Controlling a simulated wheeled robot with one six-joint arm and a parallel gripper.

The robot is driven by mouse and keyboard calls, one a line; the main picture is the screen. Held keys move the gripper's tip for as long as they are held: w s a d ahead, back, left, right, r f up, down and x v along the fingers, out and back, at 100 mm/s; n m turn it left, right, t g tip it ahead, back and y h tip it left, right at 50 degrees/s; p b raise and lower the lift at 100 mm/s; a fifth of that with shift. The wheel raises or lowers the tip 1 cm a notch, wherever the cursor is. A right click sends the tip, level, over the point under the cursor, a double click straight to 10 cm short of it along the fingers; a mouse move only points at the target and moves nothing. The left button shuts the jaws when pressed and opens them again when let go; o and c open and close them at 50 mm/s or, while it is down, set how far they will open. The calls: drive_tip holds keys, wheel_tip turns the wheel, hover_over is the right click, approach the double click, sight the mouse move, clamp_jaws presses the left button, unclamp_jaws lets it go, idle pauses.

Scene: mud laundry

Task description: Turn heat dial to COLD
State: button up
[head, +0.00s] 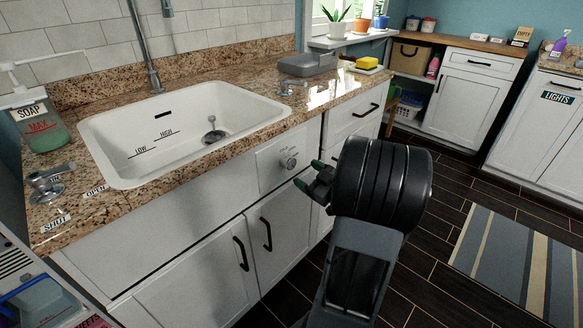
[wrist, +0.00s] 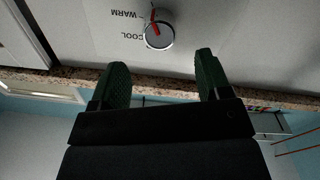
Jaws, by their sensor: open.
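The heat dial (head: 289,159) is a round silver knob on the white panel of the sink cabinet, below the counter edge. In the wrist view the dial (wrist: 160,31) shows a red pointer, with printed words WARM and COOL on the panel beside it. The word COLD is not readable in either view. My gripper (head: 311,176) is in front of the cabinet, just right of and below the dial in the head view. In the wrist view my gripper (wrist: 161,66) has its two green fingers apart and empty. The dial lies beyond the gap between the fingertips, not between them.
A white sink (head: 185,137) is set in the granite counter (head: 105,190), whose edge overhangs the panel. Black cabinet handles (head: 241,253) project below the dial. A lever tap (head: 47,185) with OPEN and SHUT labels stands at left. The floor (head: 440,185) at right is clear around a striped rug (head: 515,262).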

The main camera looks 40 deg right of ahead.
sight(292, 165)
drive_tip(key=w, duration=0.4)
drive_tip(key=w+a+b, duration=0.1)
drive_tip(key=w, duration=0.2)
drive_tip(key=shift+w, duration=0.1)
drive_tip(key=c, duration=0.9)
